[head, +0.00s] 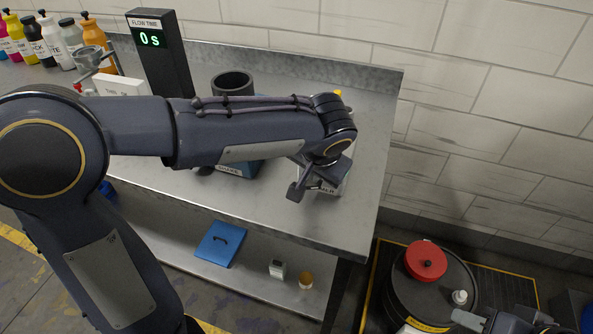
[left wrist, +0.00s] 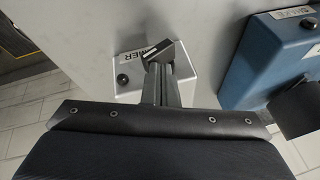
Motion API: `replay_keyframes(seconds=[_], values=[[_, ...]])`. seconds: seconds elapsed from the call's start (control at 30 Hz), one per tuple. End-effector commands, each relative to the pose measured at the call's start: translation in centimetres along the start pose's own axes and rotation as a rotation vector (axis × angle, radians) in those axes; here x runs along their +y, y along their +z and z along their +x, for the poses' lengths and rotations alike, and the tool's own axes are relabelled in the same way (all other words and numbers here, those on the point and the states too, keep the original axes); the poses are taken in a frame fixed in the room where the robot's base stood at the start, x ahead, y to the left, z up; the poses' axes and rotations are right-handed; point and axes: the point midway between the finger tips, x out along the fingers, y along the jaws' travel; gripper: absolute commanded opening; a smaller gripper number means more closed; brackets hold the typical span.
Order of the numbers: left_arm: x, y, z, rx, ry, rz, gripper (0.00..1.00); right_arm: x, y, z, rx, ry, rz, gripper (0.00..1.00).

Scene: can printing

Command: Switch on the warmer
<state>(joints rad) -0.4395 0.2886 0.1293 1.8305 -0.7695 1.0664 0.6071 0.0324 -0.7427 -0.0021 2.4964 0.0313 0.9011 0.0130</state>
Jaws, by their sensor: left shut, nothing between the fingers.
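The warmer (left wrist: 131,66) is a small white box whose label ends in "MER", with a round black knob (left wrist: 122,80) on its top face. In the head view the warmer (head: 331,190) stands near the right end of the bench, mostly hidden behind my left gripper and wrist. My left gripper (head: 300,190) is shut and empty. In the left wrist view its dark fingers (left wrist: 165,72) reach over the warmer, beside the knob and across the label. I cannot tell whether they touch it.
A blue box (left wrist: 270,50) stands beside the warmer. A dark cylinder (head: 232,83), a flow-time display (head: 160,50) reading 0 s and several ink bottles (head: 60,45) stand further left. A dark drum (head: 445,295) with a red cap (head: 426,261) stands right of the bench.

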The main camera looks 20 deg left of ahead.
Motion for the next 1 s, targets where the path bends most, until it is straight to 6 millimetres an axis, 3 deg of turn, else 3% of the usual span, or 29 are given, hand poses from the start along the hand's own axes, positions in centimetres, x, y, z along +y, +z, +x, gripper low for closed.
replay_keyframes(seconds=[0.17, 1.0], values=[[0.8, -0.1, 0.2, -0.031, -0.139, 0.060, 0.00, 0.2, 0.3, 0.5, 0.000, 0.000, 0.000, 0.36], [0.2, -0.6, -1.4, -0.030, -0.128, 0.054, 0.00, -0.2, -0.2, -0.5, 0.000, 0.000, 0.000, 0.36]])
